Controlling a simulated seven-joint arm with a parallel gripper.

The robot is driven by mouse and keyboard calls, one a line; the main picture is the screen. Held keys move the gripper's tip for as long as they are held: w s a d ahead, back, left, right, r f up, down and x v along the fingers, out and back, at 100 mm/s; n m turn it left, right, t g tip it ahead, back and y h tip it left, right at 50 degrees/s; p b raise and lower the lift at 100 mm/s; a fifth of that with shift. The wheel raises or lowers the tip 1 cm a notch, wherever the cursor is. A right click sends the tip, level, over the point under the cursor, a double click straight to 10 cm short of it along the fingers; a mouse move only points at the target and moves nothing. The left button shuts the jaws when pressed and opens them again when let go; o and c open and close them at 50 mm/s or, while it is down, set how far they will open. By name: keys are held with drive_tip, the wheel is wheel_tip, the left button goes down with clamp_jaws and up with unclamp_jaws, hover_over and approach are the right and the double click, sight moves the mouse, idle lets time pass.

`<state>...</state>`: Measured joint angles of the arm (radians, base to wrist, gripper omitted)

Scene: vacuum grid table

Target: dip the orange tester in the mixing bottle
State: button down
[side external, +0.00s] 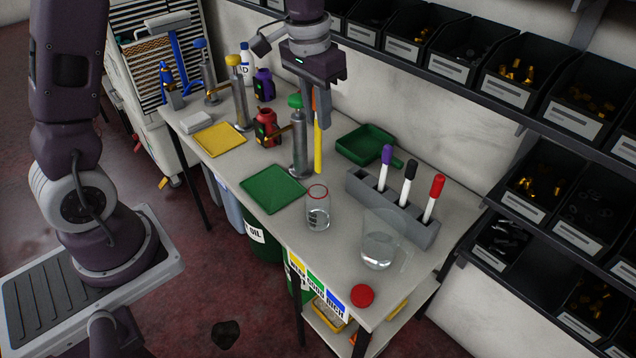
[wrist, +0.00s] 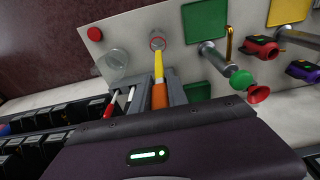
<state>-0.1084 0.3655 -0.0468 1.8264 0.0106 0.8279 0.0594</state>
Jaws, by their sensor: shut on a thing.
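My gripper (side external: 314,98) is shut on the orange tester, with its orange handle (wrist: 159,95) up and long yellow shaft (side external: 318,150) pointing down. The mixing bottle, which I take to be the small clear jar with a red rim (side external: 318,212), stands open and upright on the table. In the side view the tester's tip is above the jar in the picture and apart from it. In the wrist view the tip is just below the jar (wrist: 157,41).
A grey rack (side external: 415,225) holds purple, black and red testers. A clear beaker (side external: 379,250) and red lid (side external: 363,295) are at the front right. A green-topped metal dispenser (side external: 298,150) stands close beside the tester. Green (side external: 270,190) and yellow (side external: 218,138) mats lie leftward.

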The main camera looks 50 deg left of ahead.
drive_tip(key=shift+r, duration=2)
